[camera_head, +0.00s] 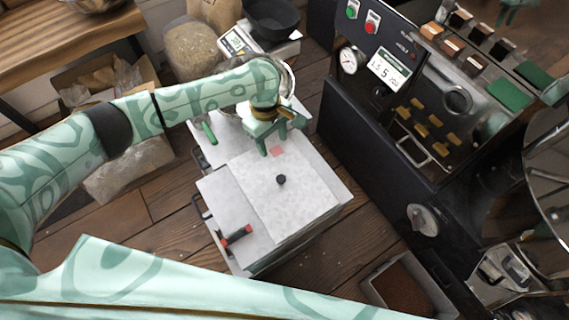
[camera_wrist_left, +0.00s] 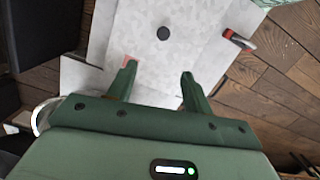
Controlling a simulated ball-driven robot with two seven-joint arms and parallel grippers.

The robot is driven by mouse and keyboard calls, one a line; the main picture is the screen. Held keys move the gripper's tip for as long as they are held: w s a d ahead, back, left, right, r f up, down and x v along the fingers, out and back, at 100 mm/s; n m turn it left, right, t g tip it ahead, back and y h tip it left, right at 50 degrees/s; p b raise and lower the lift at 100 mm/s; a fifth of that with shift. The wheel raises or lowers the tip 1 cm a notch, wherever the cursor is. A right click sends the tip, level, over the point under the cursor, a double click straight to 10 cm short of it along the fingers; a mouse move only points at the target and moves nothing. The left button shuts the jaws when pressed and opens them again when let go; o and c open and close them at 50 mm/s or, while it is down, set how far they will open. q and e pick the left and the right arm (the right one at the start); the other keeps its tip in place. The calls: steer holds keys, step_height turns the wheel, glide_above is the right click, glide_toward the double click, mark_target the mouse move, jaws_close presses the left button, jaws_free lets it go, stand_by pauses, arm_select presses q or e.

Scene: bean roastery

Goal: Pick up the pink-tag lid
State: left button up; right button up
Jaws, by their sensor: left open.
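The pink-tag lid (camera_head: 303,202) is a flat, pale speckled square with a black round knob (camera_head: 281,179) and a pink tag (camera_head: 277,151) near its far edge. It lies on a pale-topped box or cart (camera_head: 222,203). My left gripper (camera_head: 274,142) is open and empty over the lid's far edge, close to the tag. In the left wrist view the lid (camera_wrist_left: 185,35) spreads beyond my open fingers (camera_wrist_left: 158,72). The knob lies ahead of them, and one fingertip is beside the tag. No contact is visible. My right gripper is out of view.
A red-and-black handled tool (camera_head: 237,235) lies on the pale top, left of the lid. A green-handled tool (camera_head: 209,132) lies farther back. A scale (camera_head: 236,42) with a black pan is behind. The dark roaster machine (camera_head: 375,125) stands at the right.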

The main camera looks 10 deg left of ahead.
arm_select(q)
steer(key=b, duration=0.4)
glide_toward(281, 178)
steer(key=f+b, duration=0.1)
steer(key=f, duration=0.1)
steer(key=f+b, duration=0.1)
steer(key=shift+w+a+f+b, duration=0.15)
steer(key=shift+a+f+b, duration=0.05)
steer(key=shift+f+b, duration=0.15)
steer(key=shift+s+d+f+b, duration=0.1)
steer(key=shift+s+f+b, duration=0.15)
steer(key=shift+b, duration=0.1)
steer(key=f+b, duration=0.3)
steer(key=f, duration=0.1)
steer(key=shift+s+d+b, duration=0.2)
steer(key=shift+d+b, duration=0.1)
steer(key=shift+d, duration=0.1)
steer(key=shift+f, duration=0.3)
steer(key=shift+r, duration=0.1)
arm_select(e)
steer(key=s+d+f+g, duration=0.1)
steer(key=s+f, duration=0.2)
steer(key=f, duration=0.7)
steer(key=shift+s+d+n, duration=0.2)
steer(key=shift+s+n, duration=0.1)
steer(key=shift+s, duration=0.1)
arm_select(q)
jaws_close()
